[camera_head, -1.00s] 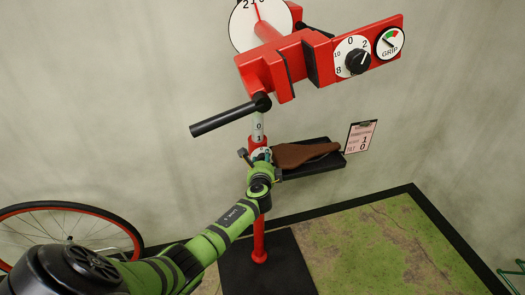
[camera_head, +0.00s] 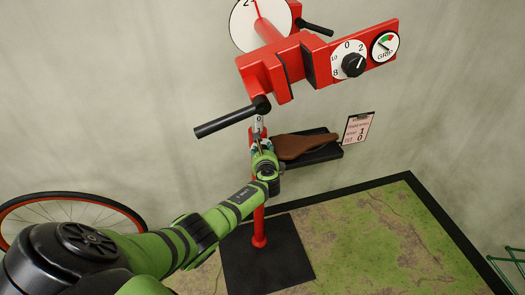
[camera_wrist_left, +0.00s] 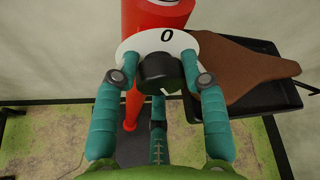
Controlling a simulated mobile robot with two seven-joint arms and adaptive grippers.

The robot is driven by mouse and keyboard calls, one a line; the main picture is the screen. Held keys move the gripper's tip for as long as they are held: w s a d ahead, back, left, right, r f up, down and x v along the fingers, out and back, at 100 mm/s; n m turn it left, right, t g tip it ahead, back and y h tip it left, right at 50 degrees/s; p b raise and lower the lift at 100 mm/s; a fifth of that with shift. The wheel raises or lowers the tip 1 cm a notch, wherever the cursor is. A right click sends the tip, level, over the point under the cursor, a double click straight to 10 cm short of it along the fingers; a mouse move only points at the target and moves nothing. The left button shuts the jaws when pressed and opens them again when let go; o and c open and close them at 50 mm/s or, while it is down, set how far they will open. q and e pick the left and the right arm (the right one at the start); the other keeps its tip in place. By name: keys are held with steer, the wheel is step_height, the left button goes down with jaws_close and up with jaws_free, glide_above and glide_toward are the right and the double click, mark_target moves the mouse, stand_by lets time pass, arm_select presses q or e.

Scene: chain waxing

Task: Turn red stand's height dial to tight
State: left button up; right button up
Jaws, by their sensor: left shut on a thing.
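The red stand (camera_head: 259,225) rises from a black mat, with a red clamp head at its top. Its height dial shows in the left wrist view as a white plate (camera_wrist_left: 188,41) marked 0 with a black knob (camera_wrist_left: 160,72) on the post. My left gripper (camera_wrist_left: 161,80) has its teal fingers on both sides of the knob and is shut on it. In the head view my left gripper (camera_head: 261,147) is at the post below the clamp head and hides most of the dial. Any tight mark is hidden. My right gripper is not in view.
A brown saddle (camera_head: 303,145) lies on a black tray (camera_head: 325,154) close right of the dial. A black handle (camera_head: 225,122) sticks out left above my gripper. A red-rimmed wheel (camera_head: 125,211) stands at left. The green floor mat (camera_head: 370,245) is clear.

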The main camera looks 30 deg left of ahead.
arm_select(q)
steer(key=shift+w+d+r, duration=0.1)
steer(key=shift+w+d, duration=0.05)
steer(key=o, duration=1.1)
steer(key=shift+o, duration=0.2)
steer(key=shift+s, duration=0.2)
steer(key=v, duration=1.1)
steer(key=shift+s+d, duration=0.25)
steer(key=shift+d, duration=0.05)
